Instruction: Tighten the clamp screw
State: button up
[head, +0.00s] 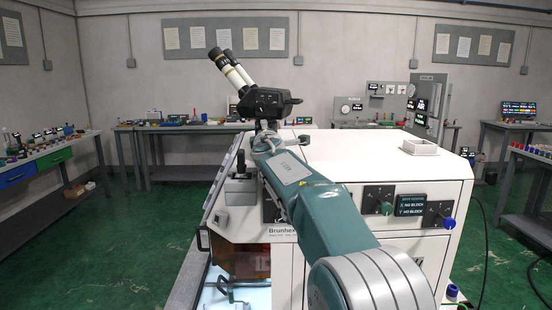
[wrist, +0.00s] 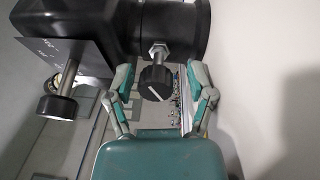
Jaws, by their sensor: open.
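In the wrist view, a black knob (wrist: 155,83) with a white line on its face sits on a short metal shaft below a large black cylindrical body (wrist: 168,25). It appears to be the clamp screw. My gripper (wrist: 160,78) is open, with one finger to the left of the knob and one to the right. Gaps show on both sides, and neither finger visibly touches it. In the head view, my arm reaches to the microscope (head: 262,100) on the white machine (head: 330,155); my gripper's fingers cannot be made out there.
A second dark knob (wrist: 57,107) on a metal shaft stands left of my gripper, near a dark plate (wrist: 75,55). In the head view, a joystick box (head: 241,183) stands left of my arm. A small white tray (head: 420,147) sits on the machine top, which is otherwise largely clear.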

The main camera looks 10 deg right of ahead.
jog(key=shift+n, duration=3.7)
